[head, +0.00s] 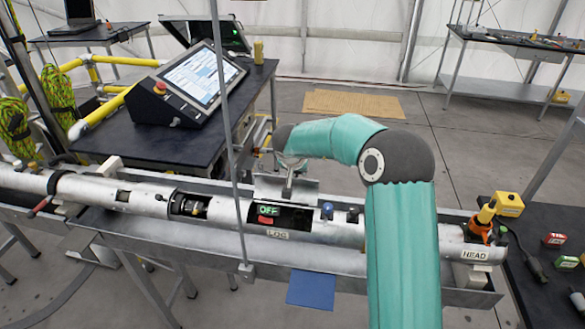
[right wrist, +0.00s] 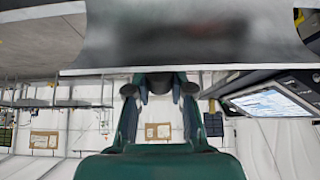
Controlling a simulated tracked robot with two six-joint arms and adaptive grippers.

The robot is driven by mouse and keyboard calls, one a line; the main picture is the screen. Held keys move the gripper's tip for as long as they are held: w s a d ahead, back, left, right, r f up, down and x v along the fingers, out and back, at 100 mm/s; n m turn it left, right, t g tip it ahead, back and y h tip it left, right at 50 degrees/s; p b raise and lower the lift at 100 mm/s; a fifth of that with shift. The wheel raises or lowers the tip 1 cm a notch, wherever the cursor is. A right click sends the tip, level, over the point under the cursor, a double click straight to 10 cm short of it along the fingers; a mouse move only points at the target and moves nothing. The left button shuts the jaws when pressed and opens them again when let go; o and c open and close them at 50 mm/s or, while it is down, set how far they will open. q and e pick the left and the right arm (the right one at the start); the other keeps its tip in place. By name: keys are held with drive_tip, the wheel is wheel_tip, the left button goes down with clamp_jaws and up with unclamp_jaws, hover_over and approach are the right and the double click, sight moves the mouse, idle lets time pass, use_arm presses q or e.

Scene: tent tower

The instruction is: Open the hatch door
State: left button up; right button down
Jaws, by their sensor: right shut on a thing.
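The hatch door (head: 264,186) is a grey metal plate on the long silver tube (head: 340,232). In the head view it stands raised behind an opening marked LOG. Inside the dark opening a green OFF display (head: 268,210) and a red part (head: 265,220) show. My right gripper (head: 289,178) reaches down to the middle of the door and is shut on it. In the right wrist view the gripper's fingers (right wrist: 160,86) meet below a large, close grey metal surface (right wrist: 200,40); the exact grip point is hidden. My left gripper is in neither view.
The tube lies in a metal trough (head: 180,230). A thin upright pole (head: 232,150) stands left of the hatch. A black table with a console (head: 190,85) is behind. A yellow box (head: 509,204) sits at the right, near the tube's HEAD end.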

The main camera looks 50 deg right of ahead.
drive_tip(key=shift+a+f, duration=0.2)
drive_tip(key=shift+f, duration=0.2)
drive_tip(key=c, duration=1.2)
unclamp_jaws()
drive_tip(key=shift+c, duration=0.2)
drive_tip(key=shift+o, duration=1.2)
drive_tip(key=shift+w+r, duration=0.1)
drive_tip(key=shift+w, duration=0.05)
drive_tip(key=shift+d, duration=0.1)
drive_tip(key=shift+r, duration=0.2)
drive_tip(key=v, duration=1.1)
drive_tip(key=shift+a+r, duration=0.2)
drive_tip(key=shift+r, duration=0.05)
drive_tip(key=shift+s, duration=0.2)
